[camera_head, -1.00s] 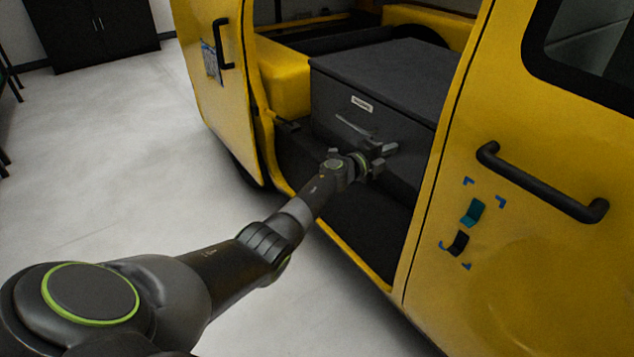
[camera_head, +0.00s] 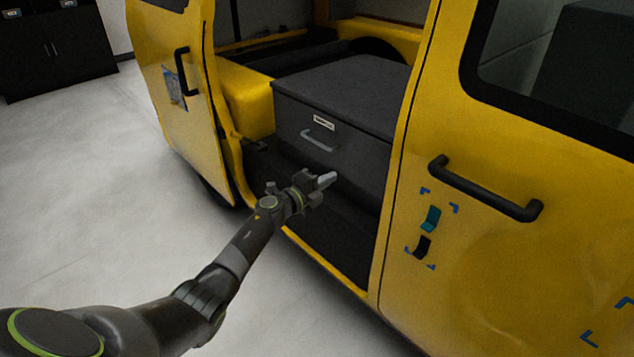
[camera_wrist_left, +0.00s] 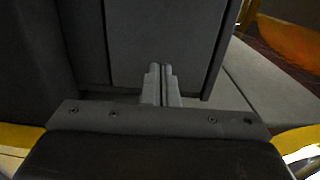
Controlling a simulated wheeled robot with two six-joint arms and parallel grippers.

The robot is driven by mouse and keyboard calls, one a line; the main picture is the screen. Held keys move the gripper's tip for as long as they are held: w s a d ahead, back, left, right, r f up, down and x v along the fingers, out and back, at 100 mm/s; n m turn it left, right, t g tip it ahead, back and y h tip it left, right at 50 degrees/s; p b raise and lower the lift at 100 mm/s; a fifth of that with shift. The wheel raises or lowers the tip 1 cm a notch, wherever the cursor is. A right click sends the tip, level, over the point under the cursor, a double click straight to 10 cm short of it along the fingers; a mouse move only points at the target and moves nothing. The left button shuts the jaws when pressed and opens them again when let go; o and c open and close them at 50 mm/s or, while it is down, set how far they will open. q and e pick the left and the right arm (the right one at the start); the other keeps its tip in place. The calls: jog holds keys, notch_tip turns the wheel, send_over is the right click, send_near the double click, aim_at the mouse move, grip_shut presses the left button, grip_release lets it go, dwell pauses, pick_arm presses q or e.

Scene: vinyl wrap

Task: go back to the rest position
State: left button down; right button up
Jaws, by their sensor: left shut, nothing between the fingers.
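My left arm reaches in from the lower left in the head view. Its gripper (camera_head: 326,181) is shut and empty, in front of the dark grey drawer box (camera_head: 352,172) inside the yellow vehicle's open side door. The gripper is below the drawer's handle (camera_head: 318,141) and looks apart from it. In the left wrist view the two fingers (camera_wrist_left: 160,84) are pressed together with nothing between them, and the dark box front (camera_wrist_left: 165,38) lies beyond. My right gripper does not show in either view.
The yellow door (camera_head: 165,85) with a black handle stands at the left. The yellow side panel (camera_head: 470,260) at the right carries a black bar handle (camera_head: 485,190), teal (camera_head: 431,218) and black (camera_head: 422,246) pieces and blue corner marks. Open grey floor (camera_head: 75,200) lies at the left.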

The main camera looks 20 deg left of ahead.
pick_arm(q)
jog(key=p+v, duration=0.1)
jog(key=v, duration=0.3)
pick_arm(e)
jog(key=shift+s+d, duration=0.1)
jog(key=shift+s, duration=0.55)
